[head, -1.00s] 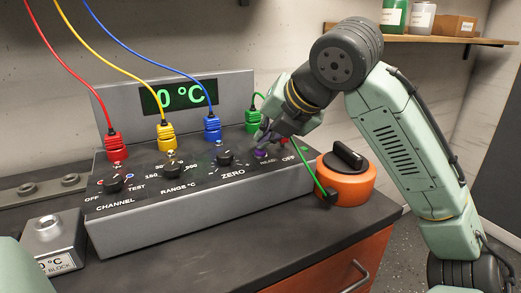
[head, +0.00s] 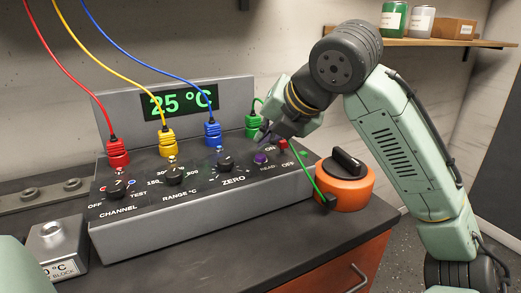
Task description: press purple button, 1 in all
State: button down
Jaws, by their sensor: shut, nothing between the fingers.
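The purple button (head: 261,159) sits on the sloping top of the grey control box (head: 150,232), right of the ZERO knob (head: 225,162). It is in plain view. My gripper (head: 262,140) is shut and empty, just above and behind the button, with a small gap between them. The green display (head: 180,101) on the box's back panel reads 25 °C.
Red (head: 118,152), yellow (head: 167,143), blue (head: 212,134) and green (head: 254,124) plugs with cables stand along the back of the box. A red switch (head: 283,144) is right of my gripper. An orange round unit (head: 345,185) with a black handle stands close at the right.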

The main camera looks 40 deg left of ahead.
aim_at(265, 155)
jog(key=shift+r, duration=0.25)
notch_tip(265, 155, up, 5)
jog(key=p, duration=0.5)
jog(key=shift+f, duration=0.1)
dwell(0.8)
